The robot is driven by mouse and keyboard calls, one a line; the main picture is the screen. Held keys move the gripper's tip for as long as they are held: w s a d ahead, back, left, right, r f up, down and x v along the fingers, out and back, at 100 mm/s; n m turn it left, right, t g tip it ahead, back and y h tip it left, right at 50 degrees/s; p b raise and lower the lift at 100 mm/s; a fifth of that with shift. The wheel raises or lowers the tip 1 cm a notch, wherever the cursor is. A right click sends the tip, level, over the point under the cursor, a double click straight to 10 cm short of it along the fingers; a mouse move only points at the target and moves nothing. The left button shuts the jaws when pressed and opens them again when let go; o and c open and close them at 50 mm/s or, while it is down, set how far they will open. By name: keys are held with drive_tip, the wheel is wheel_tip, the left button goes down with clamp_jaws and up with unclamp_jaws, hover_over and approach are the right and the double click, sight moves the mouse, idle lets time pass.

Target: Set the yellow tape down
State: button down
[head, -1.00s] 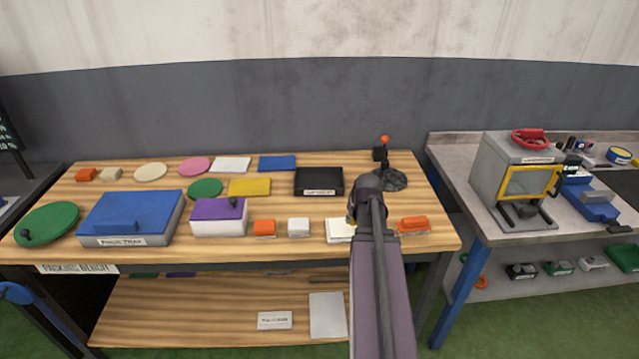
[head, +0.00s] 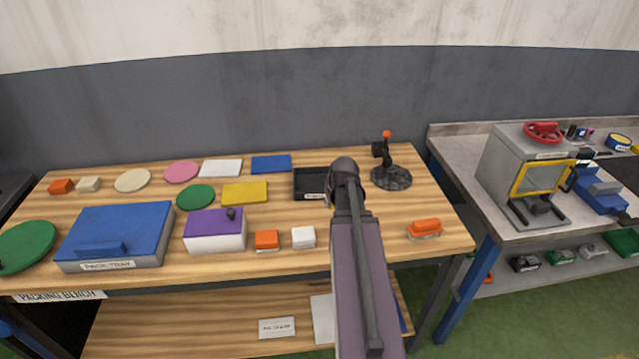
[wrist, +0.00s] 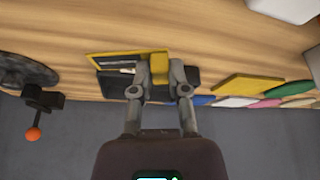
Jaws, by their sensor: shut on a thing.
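My gripper (wrist: 159,82) is shut on the yellow tape (wrist: 159,66), a small yellow block between its fingertips in the wrist view. It is held over or beside the black tray (wrist: 110,84); the gap below it cannot be judged. A yellow strip with a pale patch shows against the tray's edge, left of the fingers. In the head view the black tray (head: 309,184) is partly behind my arm, and the tape is almost wholly hidden, with only a speck of yellow at the arm's left edge.
A black stand with an orange ball (head: 386,135) is right of the tray. A yellow plate (head: 245,193), purple-topped box (head: 214,231), white block (head: 303,237) and orange block (head: 266,240) lie left. An orange-topped item (head: 425,227) sits front right. Bare wood lies around it.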

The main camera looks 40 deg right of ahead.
drive_tip(key=shift+w, duration=0.1)
idle(0.3)
drive_tip(key=shift+w+a+f+n, duration=0.1)
drive_tip(key=shift+w+a+n, duration=0.05)
drive_tip(key=shift+w+a, duration=0.45)
drive_tip(key=shift+w+a+f+n, duration=0.15)
drive_tip(key=shift+w+a, duration=0.2)
drive_tip(key=shift+a, duration=0.3)
drive_tip(key=shift+r, duration=0.1)
drive_tip(key=b, duration=0.2)
hover_over(312, 187)
drive_tip(key=s+a, duration=0.1)
drive_tip(key=s, duration=0.2)
drive_tip(key=shift+w+f, duration=0.25)
drive_tip(key=shift+f, duration=0.45)
drive_tip(key=shift+w+d, duration=0.25)
drive_tip(key=shift+w, duration=0.25)
drive_tip(key=shift+f+b, duration=1.7)
drive_tip(key=shift+f, duration=0.15)
